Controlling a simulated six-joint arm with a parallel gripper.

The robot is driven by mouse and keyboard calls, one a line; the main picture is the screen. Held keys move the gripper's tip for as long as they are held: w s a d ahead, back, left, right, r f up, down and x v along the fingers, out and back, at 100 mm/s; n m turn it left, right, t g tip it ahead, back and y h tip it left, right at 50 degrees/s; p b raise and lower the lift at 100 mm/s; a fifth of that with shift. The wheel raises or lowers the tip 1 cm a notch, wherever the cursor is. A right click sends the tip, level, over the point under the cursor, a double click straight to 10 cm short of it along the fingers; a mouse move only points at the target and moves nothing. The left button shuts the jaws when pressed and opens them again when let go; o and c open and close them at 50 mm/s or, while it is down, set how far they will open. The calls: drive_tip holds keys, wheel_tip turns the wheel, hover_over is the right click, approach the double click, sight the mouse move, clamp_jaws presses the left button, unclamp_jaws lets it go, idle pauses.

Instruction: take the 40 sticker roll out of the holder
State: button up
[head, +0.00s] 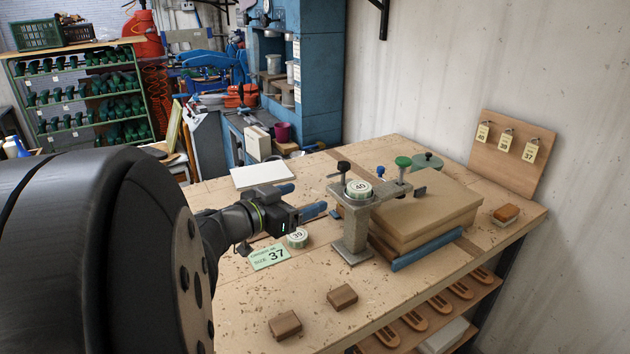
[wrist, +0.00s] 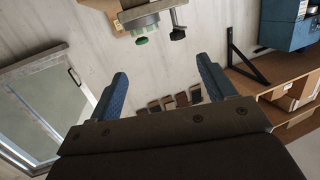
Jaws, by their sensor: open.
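The 40 sticker roll (head: 358,187), a small round roll with a pale green edge and "40" on its face, sits on top of the metal holder (head: 352,232), a grey stand on the bench. My gripper (head: 308,198) is left of the holder with its two blue fingers apart, empty and clear of the roll. In the wrist view, my open fingers (wrist: 162,78) frame wall and several small brown blocks. Part of a stand with knobs (wrist: 150,14) shows at the top edge there; I cannot make out the roll's label.
A 39 roll (head: 297,238) and a size 37 card (head: 269,257) lie on the bench below my gripper. Black and green knobs stand by the holder. Brown boards (head: 430,205) lie to its right, and two brown blocks (head: 285,325) near the front. A tag board (head: 512,150) leans behind.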

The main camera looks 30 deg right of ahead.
drive_tip(key=s, duration=0.2)
drive_tip(key=g, duration=0.1)
approach(358, 187)
drive_tip(key=shift+m, duration=0.4)
drive_tip(key=x, duration=0.4)
drive_tip(key=shift+s+d+f, duration=0.1)
drive_tip(key=shift+d+f, duration=0.05)
drive_tip(key=shift+f, duration=0.05)
drive_tip(key=shift+x, duration=3.15)
drive_tip(key=shift+r, duration=0.15)
drive_tip(key=c, duration=1.1)
